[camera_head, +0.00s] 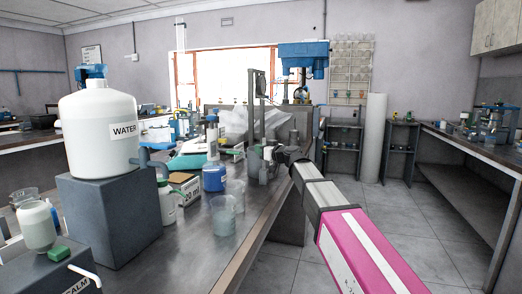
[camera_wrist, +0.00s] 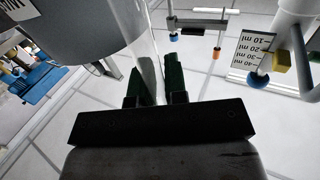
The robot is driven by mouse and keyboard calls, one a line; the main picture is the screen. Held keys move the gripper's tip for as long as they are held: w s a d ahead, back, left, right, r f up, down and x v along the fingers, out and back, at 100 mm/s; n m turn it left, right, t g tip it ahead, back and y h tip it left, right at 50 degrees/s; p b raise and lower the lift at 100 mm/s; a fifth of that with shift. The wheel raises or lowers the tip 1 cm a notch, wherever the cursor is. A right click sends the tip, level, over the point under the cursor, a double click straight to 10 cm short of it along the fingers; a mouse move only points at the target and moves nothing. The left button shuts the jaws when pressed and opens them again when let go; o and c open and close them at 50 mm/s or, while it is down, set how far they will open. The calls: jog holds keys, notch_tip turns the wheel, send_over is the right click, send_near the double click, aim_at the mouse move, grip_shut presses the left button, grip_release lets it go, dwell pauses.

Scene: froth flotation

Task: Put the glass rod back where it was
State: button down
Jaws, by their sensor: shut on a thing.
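My gripper (camera_wrist: 152,80) shows in the wrist view with its two dark fingers shut on the glass rod (camera_wrist: 149,42). The rod is a pale, see-through strip that runs up from between the fingers toward the top of the picture. In the head view my arm reaches forward over the right edge of the bench, and its end is small among the grey equipment. I cannot make out the rod there. Two clear beakers stand on the bench, a nearer one (camera_head: 223,216) and one behind it (camera_head: 236,192). Both look free of any rod.
A large white water tank (camera_head: 97,150) stands on a grey block (camera_head: 108,210) at the left. A blue container (camera_head: 214,178) and a small box (camera_head: 185,188) stand on the bench. In the wrist view a grey rounded body (camera_wrist: 75,30) is close left of the rod. Floor is open at right.

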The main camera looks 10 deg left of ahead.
jog(key=c, duration=1.1)
grip_release()
jog(key=shift+c, duration=0.2)
jog(key=v, duration=1.2)
jog(key=s+d+f+m+g+h, duration=0.1)
jog(key=s+d+f+m+h, duration=0.3)
jog(key=f, duration=0.6)
jog(key=w+d+f+g+h, duration=0.1)
jog(key=d+f+g, duration=0.1)
jog(key=d+f, duration=0.7)
jog(key=s+d+f+m+g+h, duration=0.1)
jog(key=s+d+f+m+h, duration=0.15)
jog(key=f, duration=0.95)
jog(key=s+d+f+m+g+h, duration=0.2)
jog(key=s+d+f+h, duration=0.2)
jog(key=s+d+f, duration=0.2)
jog(key=s+d+f+m+g+h, duration=0.3)
jog(key=s+d+f, duration=0.4)
jog(key=d+f, duration=0.4)
jog(key=shift+d+h, duration=0.45)
jog(key=shift+d, duration=0.45)
jog(key=shift+f, duration=0.1)
